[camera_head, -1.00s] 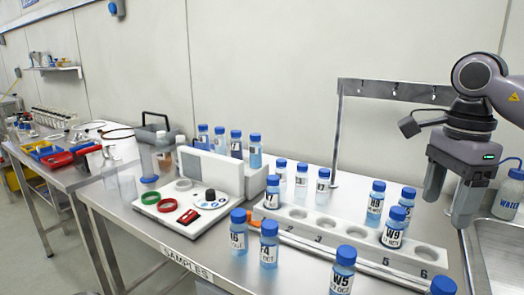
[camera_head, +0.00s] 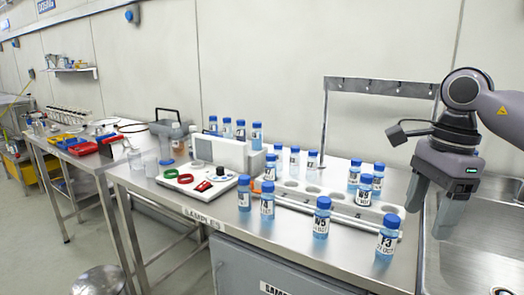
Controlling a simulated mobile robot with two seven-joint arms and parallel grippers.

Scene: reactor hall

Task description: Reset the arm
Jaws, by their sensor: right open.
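My right gripper (camera_head: 432,212) hangs at the right above the right end of the steel bench (camera_head: 330,262), near the sink edge. Its two fingers point down and stand apart with nothing between them. It is beside the white numbered sample rack (camera_head: 297,186), apart from it and from the blue-capped bottles. The bottle W9 (camera_head: 363,192) is in the rack, left of my gripper. The bottle W5 (camera_head: 321,220) and another bottle (camera_head: 387,240) stand in front of the rack, nearer to me. My left gripper is not in view.
A steel frame with hooks (camera_head: 382,86) rises behind the rack, close to my right arm. A sink (camera_head: 475,245) lies at the right. A second bench with colored trays (camera_head: 80,145) is further left.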

